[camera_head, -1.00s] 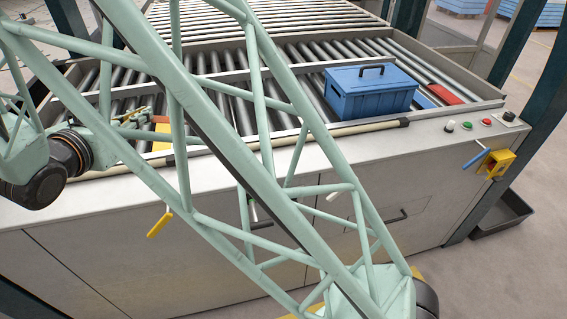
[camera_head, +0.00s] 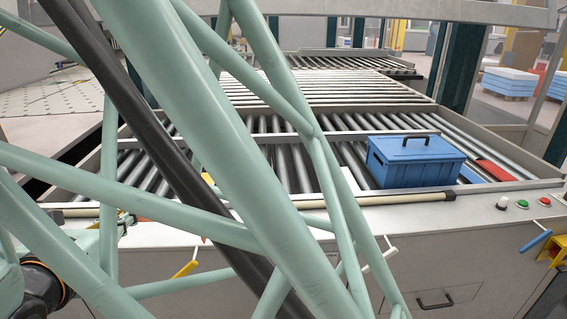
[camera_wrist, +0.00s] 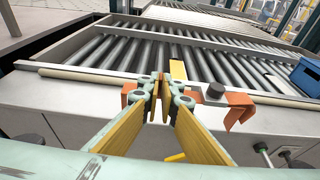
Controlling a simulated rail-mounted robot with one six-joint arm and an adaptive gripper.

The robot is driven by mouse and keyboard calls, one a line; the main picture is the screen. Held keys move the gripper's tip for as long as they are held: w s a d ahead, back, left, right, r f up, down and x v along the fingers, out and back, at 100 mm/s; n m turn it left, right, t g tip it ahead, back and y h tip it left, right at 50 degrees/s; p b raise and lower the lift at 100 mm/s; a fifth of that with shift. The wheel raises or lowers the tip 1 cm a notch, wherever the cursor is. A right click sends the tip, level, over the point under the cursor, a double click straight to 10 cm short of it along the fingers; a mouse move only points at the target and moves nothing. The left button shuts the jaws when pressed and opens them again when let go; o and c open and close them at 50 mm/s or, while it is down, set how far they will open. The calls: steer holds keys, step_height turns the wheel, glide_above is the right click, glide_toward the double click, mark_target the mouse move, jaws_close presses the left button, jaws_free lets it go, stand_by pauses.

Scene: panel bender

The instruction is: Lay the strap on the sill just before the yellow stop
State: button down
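In the wrist view my gripper (camera_wrist: 160,84) points at the machine's front sill (camera_wrist: 90,87), its yellow-faced fingers close together at the tips. The orange strap shows on both sides of the fingertips: a short piece on the left (camera_wrist: 131,92) and a longer, bent-down piece on the right (camera_wrist: 239,106). My gripper appears shut on its middle, but the contact itself is hidden. The strap is over the sill's front edge; I cannot tell whether it touches. A yellow piece, seemingly the stop (camera_wrist: 178,70), stands just beyond the fingertips. In the head view my arm hides most of this.
A cream bar (camera_head: 400,202) runs along the sill. Behind it are rollers (camera_head: 290,155) and a blue box (camera_head: 415,162).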

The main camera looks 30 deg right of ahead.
steer(key=shift+s+a+r, duration=0.15)
steer(key=shift+s+a, duration=0.05)
steer(key=shift+a, duration=0.1)
steer(key=shift+w, duration=0.1)
stand_by(0.3)
steer(key=shift+w, duration=0.1)
